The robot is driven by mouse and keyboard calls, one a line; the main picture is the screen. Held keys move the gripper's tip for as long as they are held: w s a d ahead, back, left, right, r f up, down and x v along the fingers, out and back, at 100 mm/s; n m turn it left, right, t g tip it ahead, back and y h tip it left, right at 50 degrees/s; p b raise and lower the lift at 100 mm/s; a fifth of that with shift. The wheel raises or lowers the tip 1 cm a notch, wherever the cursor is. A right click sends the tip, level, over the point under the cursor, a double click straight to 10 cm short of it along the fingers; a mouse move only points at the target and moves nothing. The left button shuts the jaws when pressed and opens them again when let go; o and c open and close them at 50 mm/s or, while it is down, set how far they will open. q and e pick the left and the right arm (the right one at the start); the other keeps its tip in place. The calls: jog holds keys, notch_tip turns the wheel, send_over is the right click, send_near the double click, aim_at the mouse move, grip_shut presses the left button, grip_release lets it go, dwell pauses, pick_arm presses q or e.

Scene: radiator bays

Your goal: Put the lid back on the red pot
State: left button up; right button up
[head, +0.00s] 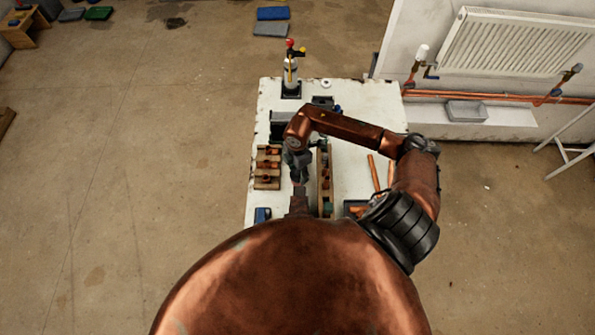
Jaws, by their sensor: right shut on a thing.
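My right gripper (299,178) points down over the left-middle part of the white worktable (350,130). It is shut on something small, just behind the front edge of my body. What it holds is too small and too covered to make out; I cannot tell whether it is the lid. I cannot make out the red pot; my arm and body cover part of the tabletop. My left gripper is not in view.
A wooden rack (267,168) stands left of the gripper, and a long wooden holder (325,180) stands right of it. A torch bottle (291,72) with a red top stands at the far left corner. Copper pipes (373,172) lie at right. A radiator (515,45) hangs beyond.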

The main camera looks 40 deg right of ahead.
dwell(0.3)
jog(key=o, duration=0.9)
jog(key=shift+o, duration=0.6)
jog(key=o, duration=0.4)
jog(key=shift+c, duration=0.2)
jog(key=shift+r+p, duration=2.75)
jog(key=shift+r, duration=0.8)
